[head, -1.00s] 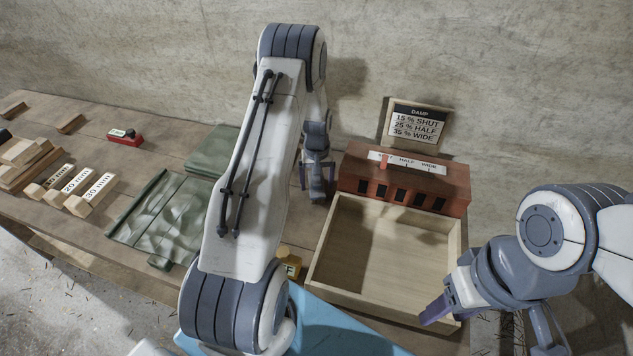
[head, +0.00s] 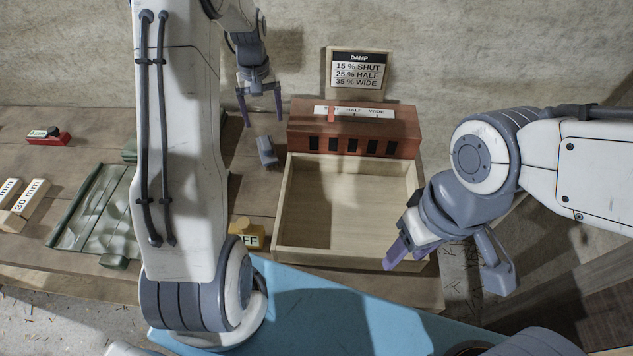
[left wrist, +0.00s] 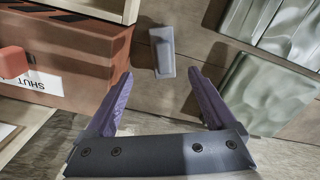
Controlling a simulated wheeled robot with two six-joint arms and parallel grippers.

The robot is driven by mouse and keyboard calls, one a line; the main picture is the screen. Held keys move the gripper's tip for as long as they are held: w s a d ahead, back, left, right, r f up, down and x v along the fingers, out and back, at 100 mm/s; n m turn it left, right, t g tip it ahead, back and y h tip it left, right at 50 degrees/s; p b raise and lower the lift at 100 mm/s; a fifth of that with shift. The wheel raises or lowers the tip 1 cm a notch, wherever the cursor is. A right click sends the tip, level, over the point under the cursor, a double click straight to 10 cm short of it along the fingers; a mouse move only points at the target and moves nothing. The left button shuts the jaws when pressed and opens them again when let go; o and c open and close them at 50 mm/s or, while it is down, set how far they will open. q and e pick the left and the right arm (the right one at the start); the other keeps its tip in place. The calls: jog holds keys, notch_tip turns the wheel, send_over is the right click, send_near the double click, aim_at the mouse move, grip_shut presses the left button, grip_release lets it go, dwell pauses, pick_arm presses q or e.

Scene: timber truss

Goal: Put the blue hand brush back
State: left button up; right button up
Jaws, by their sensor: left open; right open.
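A small grey-blue block-like object, which looks like the blue hand brush (head: 265,150), lies on the wooden bench just left of the brick-red slotted box. It also shows in the left wrist view (left wrist: 162,52), beyond and between the fingertips. I cannot make out bristles. My left gripper (head: 262,120) is open and empty, above and behind the brush, with its fingers pointing down. Its purple-grey fingers spread wide in the left wrist view (left wrist: 160,74). My right gripper (head: 398,256) is open at the front right corner of the pale wooden tray (head: 283,215), apart from the brush.
The red slotted box (head: 407,134) stands behind the tray, with a damp sign (head: 358,72) behind it. A yellow block (head: 246,233) sits left of the tray. Green cloth (head: 95,215) and labelled wood blocks (head: 28,203) lie left. The tray looks empty.

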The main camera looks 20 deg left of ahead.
pick_arm(q)
jog(key=s+d+r+m, duration=0.4)
jog(key=s+d, duration=0.1)
jog(key=d, duration=0.6)
jog(key=s+d+r+m, duration=0.3)
jog(key=s+d+r, duration=0.15)
jog(key=d, duration=0.65)
jog(key=s+d+m, duration=0.3)
jog(key=s, duration=0.7)
jog(key=s+d+r+m+h, duration=0.1)
jog(key=s+d+m, duration=0.3)
jog(key=s, duration=0.6)
jog(key=shift+s+m, duration=0.2)
jog(key=shift+m, duration=0.1)
jog(key=shift+r, duration=0.1)
